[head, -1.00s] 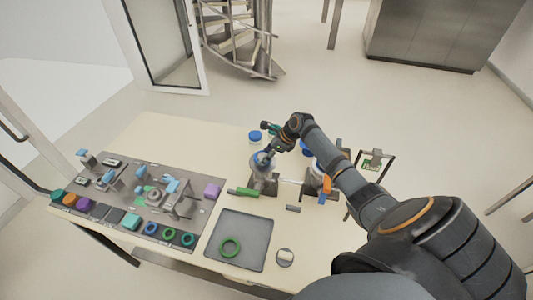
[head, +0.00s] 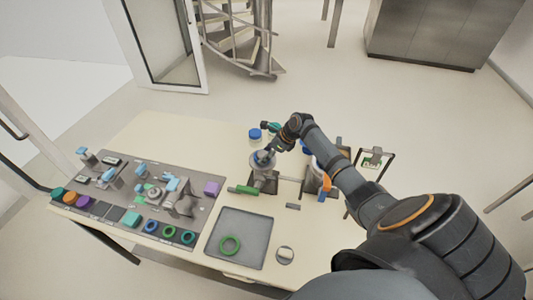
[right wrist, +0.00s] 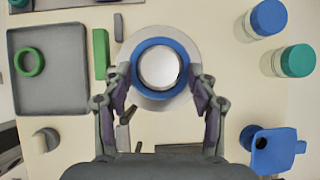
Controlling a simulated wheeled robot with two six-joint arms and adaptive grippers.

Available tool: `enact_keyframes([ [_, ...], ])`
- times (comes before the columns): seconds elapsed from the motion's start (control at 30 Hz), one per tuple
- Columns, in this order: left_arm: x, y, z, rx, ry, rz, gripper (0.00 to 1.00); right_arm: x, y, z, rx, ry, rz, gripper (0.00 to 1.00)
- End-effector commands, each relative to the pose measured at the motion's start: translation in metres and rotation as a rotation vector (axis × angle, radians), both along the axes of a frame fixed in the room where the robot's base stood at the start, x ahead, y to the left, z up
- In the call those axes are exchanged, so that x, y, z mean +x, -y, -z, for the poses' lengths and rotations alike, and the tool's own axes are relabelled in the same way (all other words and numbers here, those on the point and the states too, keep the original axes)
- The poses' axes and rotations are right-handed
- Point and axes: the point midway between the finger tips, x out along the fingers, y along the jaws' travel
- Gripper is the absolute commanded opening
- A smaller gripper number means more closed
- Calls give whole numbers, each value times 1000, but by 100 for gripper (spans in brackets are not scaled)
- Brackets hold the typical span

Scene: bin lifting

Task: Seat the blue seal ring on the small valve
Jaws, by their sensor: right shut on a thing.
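The blue seal ring (right wrist: 160,96) lies around the round silver top of the small valve (right wrist: 160,68) in the right wrist view. The valve's pale flange shows outside the ring. My right gripper (right wrist: 160,80) is shut on the ring, one finger at each side of it. In the head view my right gripper (head: 265,154) is at the top of the valve (head: 262,172), and the ring is mostly hidden there. I cannot tell whether the ring is fully down on the valve. My left gripper is not in view.
A grey tray (head: 262,222) holds a green ring (head: 229,245). A grey mat (head: 112,205) with several parts and rings lies at left. A green bar (right wrist: 101,54) lies close left of the valve. Blue-lidded (right wrist: 268,20) and green-lidded (right wrist: 294,60) jars stand at right.

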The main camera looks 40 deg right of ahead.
Motion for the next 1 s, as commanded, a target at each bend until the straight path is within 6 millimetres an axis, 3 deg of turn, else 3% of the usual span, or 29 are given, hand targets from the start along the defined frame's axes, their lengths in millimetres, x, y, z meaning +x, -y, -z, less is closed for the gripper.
enact_keyframes([
  [0.47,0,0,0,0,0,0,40,0,0,4,0,0,1,37],
  [0.5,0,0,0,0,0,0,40,0,0,4,0,0,1,60],
  [0.67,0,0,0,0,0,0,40,0,0,4,0,0,1,82],
  [0.7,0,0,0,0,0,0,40,0,0,4,0,0,1,85],
  [0.93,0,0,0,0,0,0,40,0,0,4,0,0,1,85],
  [1.0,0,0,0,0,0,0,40,0,0,4,0,0,1,94],
])
